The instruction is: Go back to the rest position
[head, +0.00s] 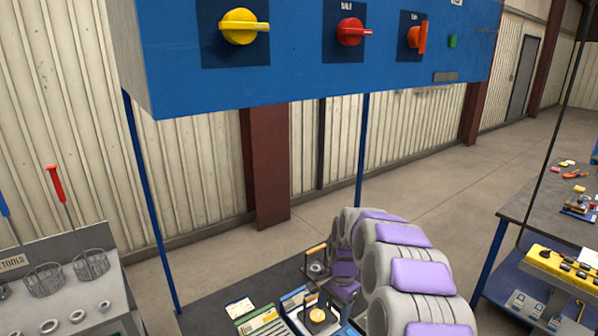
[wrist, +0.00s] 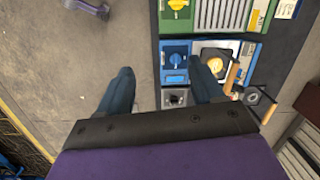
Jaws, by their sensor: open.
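My gripper (wrist: 160,68) is open in the wrist view, its two dark blue fingers wide apart with nothing held between them. It points down over the bench's left edge, with bare floor below the left finger.
A blue panel (head: 310,75) with yellow, red and orange knobs hangs above the bench. A green unit (wrist: 208,12) and wooden-handled levers (wrist: 233,78) are near the gripper. A tool rack (head: 70,280) stands left, a dark table (head: 530,215) right. Open floor lies behind.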

